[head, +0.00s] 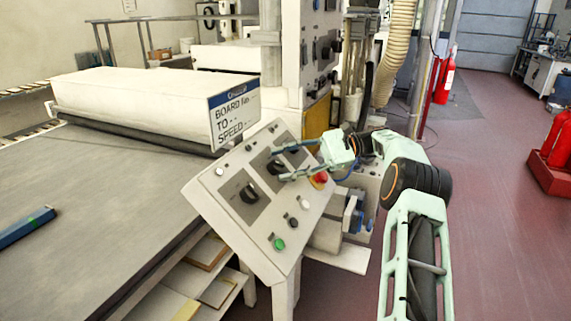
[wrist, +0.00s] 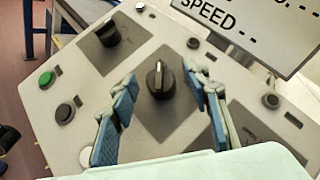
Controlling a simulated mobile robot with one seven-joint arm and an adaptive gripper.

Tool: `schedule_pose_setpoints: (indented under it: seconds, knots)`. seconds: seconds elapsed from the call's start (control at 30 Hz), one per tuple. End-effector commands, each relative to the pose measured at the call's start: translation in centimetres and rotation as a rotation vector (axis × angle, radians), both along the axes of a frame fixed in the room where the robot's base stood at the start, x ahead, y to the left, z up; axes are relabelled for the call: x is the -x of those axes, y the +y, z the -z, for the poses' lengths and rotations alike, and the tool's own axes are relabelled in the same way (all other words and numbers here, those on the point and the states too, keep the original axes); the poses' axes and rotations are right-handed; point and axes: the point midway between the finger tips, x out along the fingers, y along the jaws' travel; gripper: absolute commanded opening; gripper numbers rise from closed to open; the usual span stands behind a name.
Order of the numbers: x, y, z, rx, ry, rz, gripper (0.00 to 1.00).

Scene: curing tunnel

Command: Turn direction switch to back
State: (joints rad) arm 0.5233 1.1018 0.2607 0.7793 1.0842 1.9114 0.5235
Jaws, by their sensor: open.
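A sloped control panel (head: 222,215) carries several dark rotary switches on grey plates. The middle switch (wrist: 160,80) is black, with a pale pointer mark aimed roughly up in the wrist view; it also shows in the head view (head: 276,168). My gripper (wrist: 160,73) is open, with one blue-padded finger on each side of this switch and visible gaps. In the head view my gripper (head: 283,161) reaches in from the right over the panel. Another black switch (head: 249,193) sits nearer the lower left. The switch labels are too small to read.
A green button (head: 279,244) and a red button (head: 320,179) are on the panel. A sign (head: 234,112) stands just behind the panel's upper edge. A conveyor (head: 100,190) lies left. Open floor (head: 490,200) is at right.

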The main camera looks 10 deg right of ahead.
Motion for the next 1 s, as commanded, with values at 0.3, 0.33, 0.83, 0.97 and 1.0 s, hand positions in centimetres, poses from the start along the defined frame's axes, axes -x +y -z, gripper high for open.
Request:
schedule_pose_setpoints:
  seconds: [0.3, 0.33, 0.83, 0.97, 1.0]
  knots:
    - [0.0, 0.0, -5.5, 0.000, -0.005, 0.000, 0.44]
    - [0.0, 0.0, -6.0, 0.000, -0.006, 0.000, 0.44]
    - [0.0, 0.0, -9.8, 0.000, -0.001, -0.002, 0.44]
    - [0.0, 0.0, -9.8, -0.001, -0.001, -0.001, 0.44]
    - [0.0, 0.0, -9.8, 0.000, -0.003, 0.000, 0.44]
